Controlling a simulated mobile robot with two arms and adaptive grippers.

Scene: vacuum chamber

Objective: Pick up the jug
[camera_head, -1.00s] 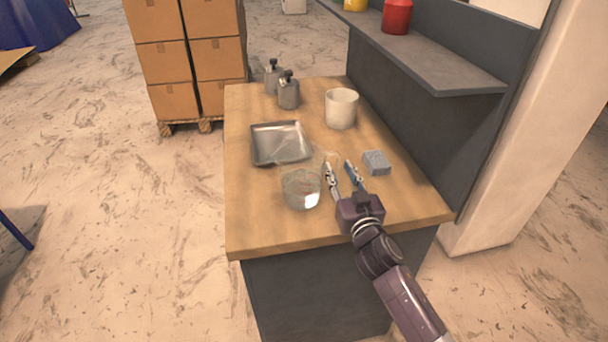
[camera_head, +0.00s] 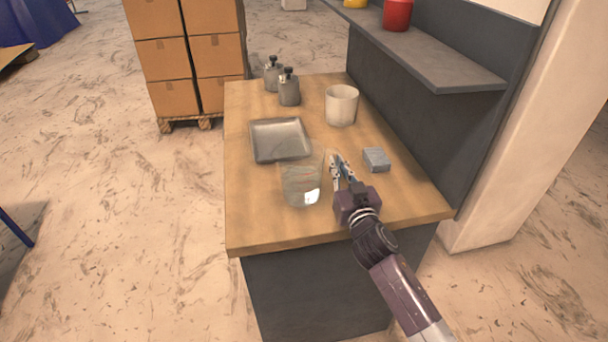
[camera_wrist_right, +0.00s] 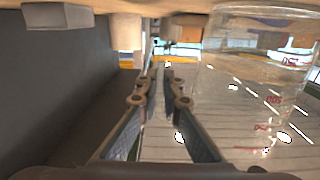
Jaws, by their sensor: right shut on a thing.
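The jug (camera_head: 302,184) is a clear glass measuring vessel with red markings, upright near the front of the wooden table. My right gripper (camera_head: 339,163) is just to its right, its fingers close together on the jug's handle side. In the right wrist view the jug (camera_wrist_right: 262,95) fills the right side, and the gripper's fingers (camera_wrist_right: 160,85) are drawn together beside its wall. The handle between them is hard to make out because the glass is clear. I cannot tell whether the jug's base touches the table. My left gripper is out of view.
A metal tray (camera_head: 256,153) lies behind the jug. A white cup (camera_head: 341,106) and two grey bottles (camera_head: 289,92) stand farther back. A grey block (camera_head: 376,160) lies right of my gripper. A dark shelf (camera_head: 440,68) overhangs the right edge. The table's (camera_head: 262,225) front left is clear.

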